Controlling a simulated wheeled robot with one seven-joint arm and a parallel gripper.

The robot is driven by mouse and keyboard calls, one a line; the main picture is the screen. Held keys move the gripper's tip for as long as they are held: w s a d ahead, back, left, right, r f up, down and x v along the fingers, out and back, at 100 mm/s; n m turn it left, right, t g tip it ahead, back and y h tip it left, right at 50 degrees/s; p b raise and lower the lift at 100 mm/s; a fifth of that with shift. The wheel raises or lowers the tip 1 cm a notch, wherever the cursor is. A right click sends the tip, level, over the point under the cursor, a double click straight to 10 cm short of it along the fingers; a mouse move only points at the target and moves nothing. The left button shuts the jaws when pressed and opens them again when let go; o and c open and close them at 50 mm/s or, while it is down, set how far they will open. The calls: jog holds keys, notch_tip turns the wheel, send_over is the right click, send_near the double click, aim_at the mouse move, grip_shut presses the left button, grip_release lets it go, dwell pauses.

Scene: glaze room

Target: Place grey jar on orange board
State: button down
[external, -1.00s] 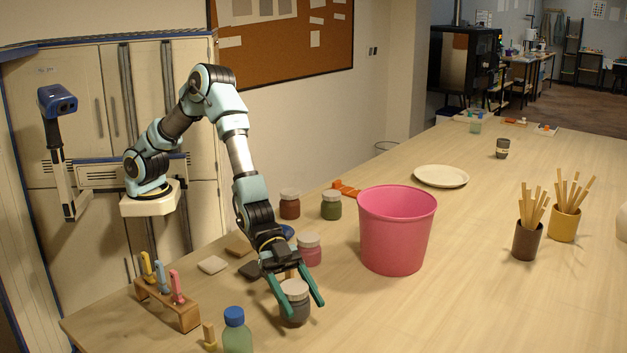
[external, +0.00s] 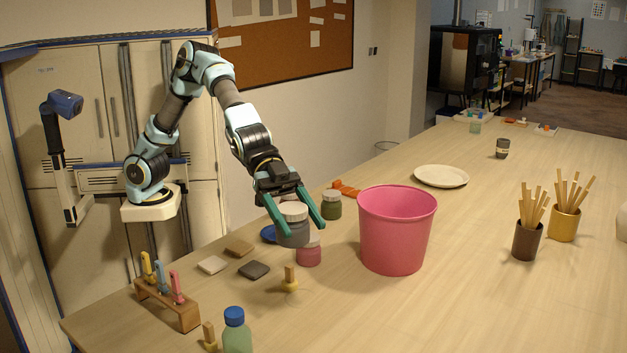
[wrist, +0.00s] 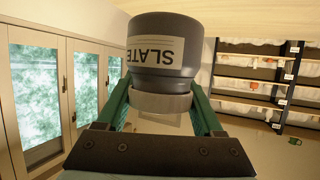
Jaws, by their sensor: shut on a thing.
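The grey jar (external: 293,235) has a pale lid and is in my gripper (external: 301,228), held between the two green fingers above the table. In the wrist view the jar (wrist: 143,35) shows dark grey with a label reading SLATE, its lid between the fingers (wrist: 162,105). The jar looks upright in the external view and partly covers a pink jar (external: 309,255). A low orange thing (external: 346,189) lies behind the green jar, partly hidden; I cannot tell whether it is the orange board.
A pink bucket (external: 396,235) stands right of my gripper, a green jar (external: 331,207) behind it. A clip rack (external: 172,305), a blue-capped bottle (external: 236,333) and a stamp (external: 290,282) stand in front. A white plate (external: 441,176) lies farther back.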

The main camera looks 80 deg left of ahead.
notch_tip(320, 180, up, 10)
jog(key=shift+r, duration=0.2)
jog(key=w+a+f+n+t+y+p, duration=0.1)
jog(key=w+a+f+n+t+y, duration=0.15)
jog(key=w+a, duration=0.45)
jog(key=w+a+f+n+t+y+p, duration=0.1)
jog(key=w+a+f+n+t, duration=0.2)
jog(key=w, duration=0.6)
jog(key=w+a+r+n+t+y+p, duration=0.1)
jog(key=w+a+n+y, duration=0.1)
jog(key=w+a, duration=0.5)
jog(key=w+a+n+t+y+p, duration=0.1)
jog(key=w+a+n+t+y, duration=0.2)
jog(key=a, duration=0.7)
notch_tip(320, 180, up, 4)
jog(key=n+g+y+p, duration=0.3)
jog(key=n+g+y, duration=0.1)
jog(key=n+y, duration=0.8)
send_over(352, 190)
jog(key=w, duration=0.2)
jog(key=shift+m+y, duration=0.25)
jog(key=shift+y, duration=0.1)
jog(key=f, duration=1.8)
jog(key=f+b, duration=0.1)
jog(key=f, duration=0.9)
jog(key=shift+a, duration=0.3)
jog(key=shift+f, duration=0.1)
